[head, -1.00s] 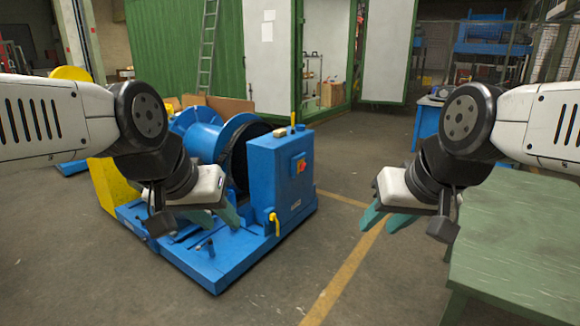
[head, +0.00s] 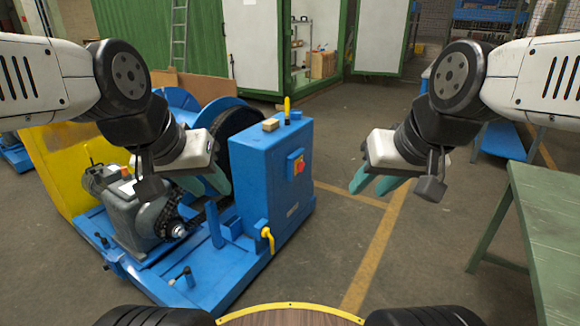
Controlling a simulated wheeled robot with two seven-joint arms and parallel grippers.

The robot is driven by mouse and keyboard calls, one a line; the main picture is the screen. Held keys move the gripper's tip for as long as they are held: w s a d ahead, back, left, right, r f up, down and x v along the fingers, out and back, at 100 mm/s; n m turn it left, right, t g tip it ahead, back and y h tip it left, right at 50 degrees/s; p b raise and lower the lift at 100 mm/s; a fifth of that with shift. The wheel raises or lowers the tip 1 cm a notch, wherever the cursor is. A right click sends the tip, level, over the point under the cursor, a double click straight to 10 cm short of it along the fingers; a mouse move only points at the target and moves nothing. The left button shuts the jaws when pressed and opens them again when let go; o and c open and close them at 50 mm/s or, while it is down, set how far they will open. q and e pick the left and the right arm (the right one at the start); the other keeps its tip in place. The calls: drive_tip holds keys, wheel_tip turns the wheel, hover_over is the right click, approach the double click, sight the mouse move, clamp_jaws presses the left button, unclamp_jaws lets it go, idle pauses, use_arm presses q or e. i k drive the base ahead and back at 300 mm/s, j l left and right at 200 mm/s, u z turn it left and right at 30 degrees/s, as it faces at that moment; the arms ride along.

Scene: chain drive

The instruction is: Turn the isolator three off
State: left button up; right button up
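A small red and yellow rotary switch (head: 298,166), which looks like the isolator, sits on the right-hand face of the blue cabinet (head: 258,165). Its number and exact handle angle are too small to read. My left gripper (head: 205,187) has teal fingers spread apart, empty, in front of the cabinet's left side in the picture. My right gripper (head: 372,188) is also open and empty, over the floor to the right of the cabinet. Neither gripper appears to touch the switch.
A yellow lever (head: 267,238) sticks out low on the cabinet, and a yellow-handled item (head: 287,108) stands on top. A motor with a chain (head: 140,205) sits on the blue base frame at left. A green table (head: 550,215) stands at right. Open floor lies between.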

sight(300, 166)
drive_tip(key=i, duration=2.35)
drive_tip(key=j+u, duration=0.05)
